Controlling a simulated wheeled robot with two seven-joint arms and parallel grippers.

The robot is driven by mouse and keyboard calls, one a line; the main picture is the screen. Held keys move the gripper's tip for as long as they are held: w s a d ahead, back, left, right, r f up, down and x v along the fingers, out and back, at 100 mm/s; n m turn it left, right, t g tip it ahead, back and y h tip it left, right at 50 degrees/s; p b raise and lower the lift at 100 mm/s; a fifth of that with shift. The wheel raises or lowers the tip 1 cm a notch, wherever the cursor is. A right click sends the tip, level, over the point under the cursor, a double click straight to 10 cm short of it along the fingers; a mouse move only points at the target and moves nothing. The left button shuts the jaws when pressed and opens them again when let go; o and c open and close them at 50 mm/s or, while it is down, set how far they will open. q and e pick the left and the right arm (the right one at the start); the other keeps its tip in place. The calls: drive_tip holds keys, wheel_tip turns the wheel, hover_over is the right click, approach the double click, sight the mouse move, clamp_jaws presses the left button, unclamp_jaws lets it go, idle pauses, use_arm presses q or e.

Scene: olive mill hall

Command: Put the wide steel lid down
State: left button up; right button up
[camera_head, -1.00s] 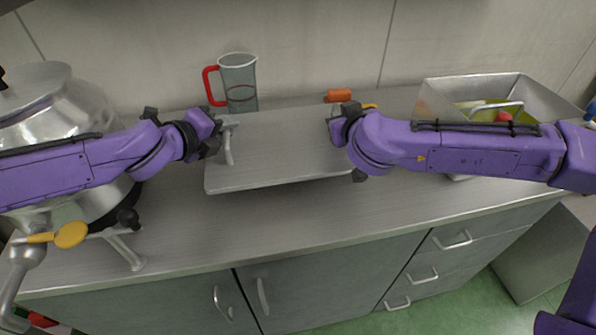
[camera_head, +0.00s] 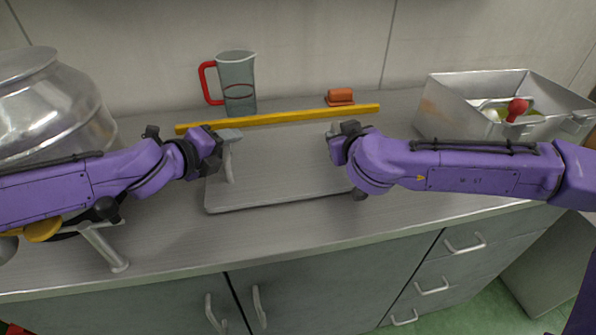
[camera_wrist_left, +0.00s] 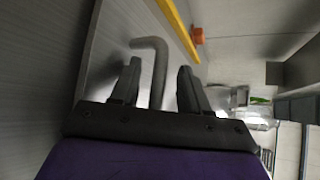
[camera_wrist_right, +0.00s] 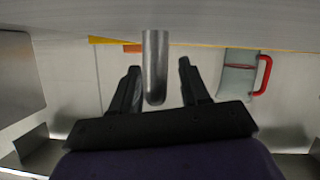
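The wide steel lid (camera_head: 285,165) is a flat grey plate that looks level and resting on the counter, in front of a yellow bar (camera_head: 290,118). It has an upright bent handle near each end. My left gripper (camera_head: 222,148) is at the left handle (camera_wrist_left: 157,72); its fingers stand apart on either side with gaps. My right gripper (camera_head: 338,142) is at the right handle (camera_wrist_right: 155,65), which sits between its parted fingers with a visible gap. My right gripper hides the lid's right end in the head view.
A jug with a red handle (camera_head: 238,85) and an orange block (camera_head: 340,96) stand behind the bar. A steel bin (camera_head: 465,120) with things inside is at the right. A large steel vessel (camera_head: 50,110) is at the left. The counter front (camera_head: 290,235) is clear.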

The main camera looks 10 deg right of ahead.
use_arm(q)
wheel_tip(320, 180, up, 10)
drive_tip(key=shift+r, duration=0.1)
use_arm(e)
drive_tip(key=shift+s, duration=0.1)
drive_tip(key=v, duration=1.1)
drive_tip(key=shift+s+r, duration=0.15)
drive_tip(key=shift+s, duration=0.25)
use_arm(q)
drive_tip(key=shift+d, duration=0.1)
